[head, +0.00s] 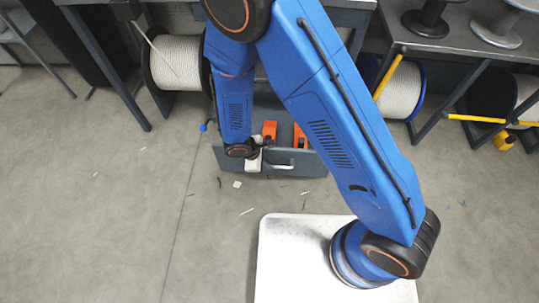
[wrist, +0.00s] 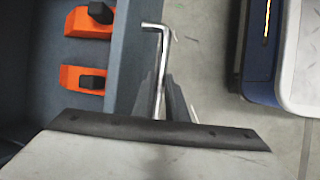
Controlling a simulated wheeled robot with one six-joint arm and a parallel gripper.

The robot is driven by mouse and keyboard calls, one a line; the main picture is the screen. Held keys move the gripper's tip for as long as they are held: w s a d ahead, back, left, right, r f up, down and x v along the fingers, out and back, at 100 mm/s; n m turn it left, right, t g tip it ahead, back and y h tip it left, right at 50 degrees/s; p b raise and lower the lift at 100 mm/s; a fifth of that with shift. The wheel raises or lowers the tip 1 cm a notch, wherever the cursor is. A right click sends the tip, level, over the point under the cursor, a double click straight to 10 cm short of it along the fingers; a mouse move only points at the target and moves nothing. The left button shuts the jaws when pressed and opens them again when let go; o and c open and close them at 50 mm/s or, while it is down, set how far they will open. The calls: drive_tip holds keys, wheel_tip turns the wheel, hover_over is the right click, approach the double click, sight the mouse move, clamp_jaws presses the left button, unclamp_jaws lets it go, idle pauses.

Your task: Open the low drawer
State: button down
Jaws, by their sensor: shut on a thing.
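The low drawer (head: 312,168) is grey-blue and stands pulled out from under the bench, its inside open to view. Its silver bar handle (head: 280,166) is on the front face; the handle also shows in the wrist view (wrist: 159,62). My gripper (head: 256,162) is at the left part of the handle, shut on it. In the wrist view my dark fingertips (wrist: 168,97) close around the bar, partly hidden by the gripper body. How far the drawer can still travel cannot be told.
Orange and black items (wrist: 85,77) lie in the drawer. My white-topped base (head: 285,250) is close in front. Cable reels (head: 177,62) stand under the benches on both sides.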

drive_tip(key=shift+s, duration=0.55)
drive_tip(key=c, duration=1.8)
unclamp_jaws()
drive_tip(key=shift+o, duration=0.2)
drive_tip(key=shift+a+r, duration=0.1)
drive_tip(key=shift+r, duration=0.05)
drive_tip(key=v, duration=1.7)
